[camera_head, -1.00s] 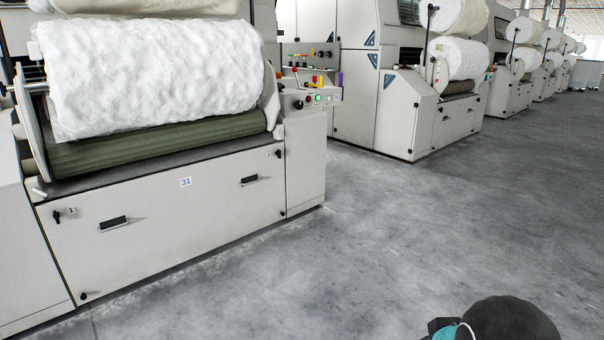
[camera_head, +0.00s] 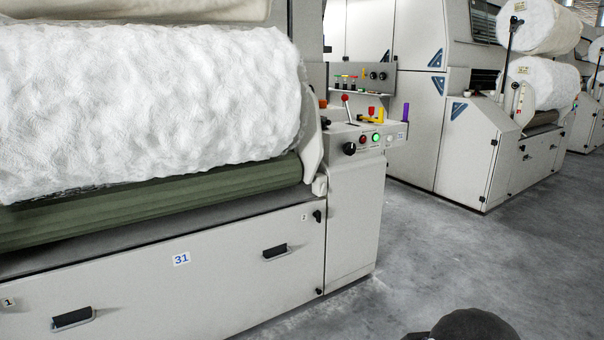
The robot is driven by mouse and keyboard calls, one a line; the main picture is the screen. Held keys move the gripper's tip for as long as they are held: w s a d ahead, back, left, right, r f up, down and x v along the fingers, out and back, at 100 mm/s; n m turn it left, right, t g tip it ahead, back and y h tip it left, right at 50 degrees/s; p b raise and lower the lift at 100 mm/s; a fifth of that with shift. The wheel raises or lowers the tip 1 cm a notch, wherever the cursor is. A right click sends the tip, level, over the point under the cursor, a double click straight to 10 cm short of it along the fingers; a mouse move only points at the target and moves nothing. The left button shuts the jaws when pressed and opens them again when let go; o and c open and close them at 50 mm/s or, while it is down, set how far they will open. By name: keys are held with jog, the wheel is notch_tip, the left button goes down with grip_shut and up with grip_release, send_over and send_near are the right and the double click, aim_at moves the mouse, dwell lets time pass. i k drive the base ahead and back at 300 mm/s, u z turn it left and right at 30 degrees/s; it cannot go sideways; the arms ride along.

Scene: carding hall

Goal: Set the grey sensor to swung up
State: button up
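I cannot make out the grey sensor for certain in this view. The carding machine numbered 31 (camera_head: 225,290) fills the left and middle. It carries a large white fibre roll (camera_head: 150,100) above a green roller (camera_head: 150,205). A small pale grey piece (camera_head: 320,186) sits at the roller's right end; I cannot tell what it is. My gripper is not in view; only a dark rounded part of my arm shows at the bottom edge, right of centre.
Another machine (camera_head: 465,160) stands behind. The grey floor (camera_head: 420,260) at right is clear.

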aim_at(322, 123)
jog(key=k, duration=0.65)
jog(key=z, duration=0.35)
jog(key=i, duration=0.5)
jog(key=z, duration=0.55)
jog(key=i, duration=1.35)
jog(key=u, duration=0.75)
